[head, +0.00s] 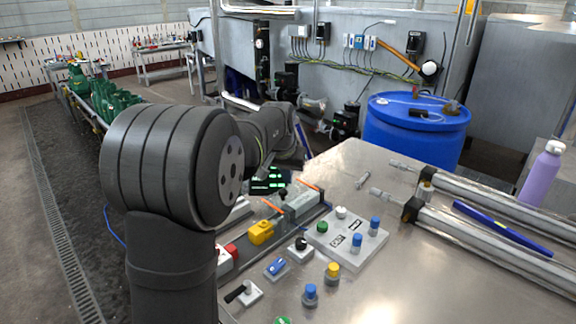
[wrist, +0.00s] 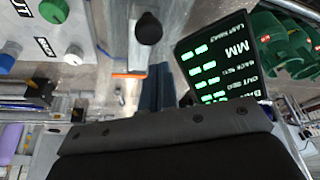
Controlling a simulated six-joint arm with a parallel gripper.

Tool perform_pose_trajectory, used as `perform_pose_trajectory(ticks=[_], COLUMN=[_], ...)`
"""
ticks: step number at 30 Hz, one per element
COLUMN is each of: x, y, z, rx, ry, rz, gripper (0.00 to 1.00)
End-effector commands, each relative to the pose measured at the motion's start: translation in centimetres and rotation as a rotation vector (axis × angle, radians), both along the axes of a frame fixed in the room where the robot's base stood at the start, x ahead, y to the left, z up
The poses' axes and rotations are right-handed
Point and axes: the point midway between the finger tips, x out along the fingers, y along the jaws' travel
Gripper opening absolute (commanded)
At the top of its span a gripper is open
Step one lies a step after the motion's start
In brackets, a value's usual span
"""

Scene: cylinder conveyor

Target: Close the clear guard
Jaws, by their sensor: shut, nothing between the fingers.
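The clear guard is hard to make out. Two thin orange strips, a left one (head: 271,206) and a right one (head: 309,186), stand around a grey block on the bench in the head view and may be its edges. An orange strip (wrist: 130,75) also shows in the wrist view, close to my fingers. I cannot tell how far open the guard is. My gripper (wrist: 156,82) is shut and empty, with its dark fingers side by side. In the head view its tips are small and partly lost among the dark parts near the display.
A black display (wrist: 218,62) with green text is right beside my fingers. A button panel (head: 345,238), a yellow block (head: 261,232) and several knobs stand on the metal bench (head: 400,290). A blue drum (head: 415,130) stands behind; silver rails (head: 490,235) lie at right.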

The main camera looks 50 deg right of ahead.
Motion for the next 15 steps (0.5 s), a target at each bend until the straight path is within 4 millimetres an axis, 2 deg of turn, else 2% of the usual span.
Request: perform_pose_trajectory(ticks=[6,15], x=[-0.7,-0.8], y=[1.5,1.7], z=[-0.4,-0.5], rx=[0.002,0.002], ry=[0.001,0.001], rz=[0.0,0.0], gripper=[0.0,0.0])
